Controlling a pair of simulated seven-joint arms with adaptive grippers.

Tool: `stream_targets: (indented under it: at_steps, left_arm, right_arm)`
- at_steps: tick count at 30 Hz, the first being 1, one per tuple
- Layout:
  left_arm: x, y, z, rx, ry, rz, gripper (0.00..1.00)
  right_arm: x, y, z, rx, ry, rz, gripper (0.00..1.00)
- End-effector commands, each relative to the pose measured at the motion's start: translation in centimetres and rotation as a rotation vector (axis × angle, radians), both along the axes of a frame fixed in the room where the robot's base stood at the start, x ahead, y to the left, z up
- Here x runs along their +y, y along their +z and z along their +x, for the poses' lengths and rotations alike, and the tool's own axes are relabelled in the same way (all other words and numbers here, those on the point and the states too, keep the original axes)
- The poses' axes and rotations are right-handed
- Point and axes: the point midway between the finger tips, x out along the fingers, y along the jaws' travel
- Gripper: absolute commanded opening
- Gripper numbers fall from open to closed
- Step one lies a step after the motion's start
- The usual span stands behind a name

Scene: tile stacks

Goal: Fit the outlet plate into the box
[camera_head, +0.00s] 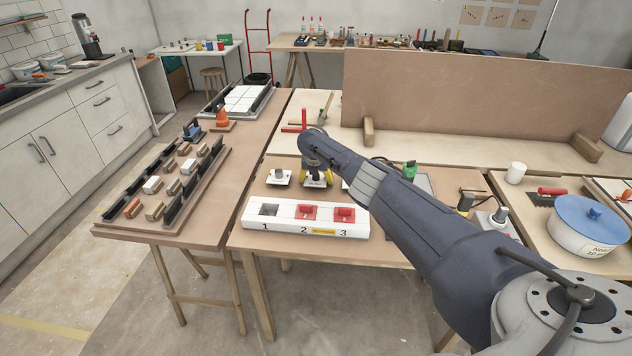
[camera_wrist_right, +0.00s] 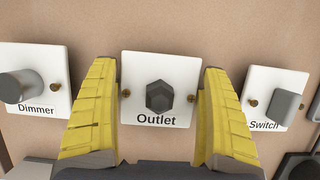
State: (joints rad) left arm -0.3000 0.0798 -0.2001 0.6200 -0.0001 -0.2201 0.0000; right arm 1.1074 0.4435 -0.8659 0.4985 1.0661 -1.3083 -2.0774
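The outlet plate (camera_wrist_right: 188,72) is white with a dark hexagonal knob and lies on the board between a dimmer plate (camera_wrist_right: 50,62) and a switch plate (camera_wrist_right: 262,84). My right gripper (camera_wrist_right: 160,85) is open, with its yellow fingers on either side of the outlet plate; whether they touch it I cannot tell. In the head view the right gripper (camera_head: 316,170) hides part of this plate. The white box (camera_head: 290,231) has positions marked 1, 2 and 3. Position 1 is an open grey recess; 2 and 3 show red covers. My left gripper is out of view.
My right arm crosses the right table. A red-handled trowel (camera_head: 550,191) and a blue-lidded tub (camera_head: 588,222) stand at the right. A rack of tiles (camera_head: 170,185) is on the left table. A tall brown panel (camera_head: 470,95) stands behind. The board between plates and box looks clear.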

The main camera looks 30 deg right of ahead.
Motion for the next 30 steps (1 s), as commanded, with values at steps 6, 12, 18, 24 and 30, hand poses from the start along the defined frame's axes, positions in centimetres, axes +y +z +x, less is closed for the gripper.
stream_targets:
  at_steps: [6, 12, 18, 24, 30]
  left_arm:
    - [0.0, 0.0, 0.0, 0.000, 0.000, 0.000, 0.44]
    - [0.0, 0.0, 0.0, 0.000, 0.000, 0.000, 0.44]
    - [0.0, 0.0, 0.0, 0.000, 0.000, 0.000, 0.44]
    - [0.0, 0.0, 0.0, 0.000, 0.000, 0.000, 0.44]
    - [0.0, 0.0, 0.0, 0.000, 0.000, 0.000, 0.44]
  right_arm:
    - [0.0, 0.0, 0.0, 0.000, 0.000, 0.000, 0.55]
    - [0.0, 0.0, 0.0, 0.000, 0.000, 0.000, 0.43]
    - [0.0, 0.1, 0.0, 0.000, 0.000, 0.000, 0.43]
    - [0.0, 1.2, 0.1, -0.001, 0.001, 0.001, 0.43]
    - [0.0, 4.5, 0.1, -0.004, 0.002, 0.002, 0.43]
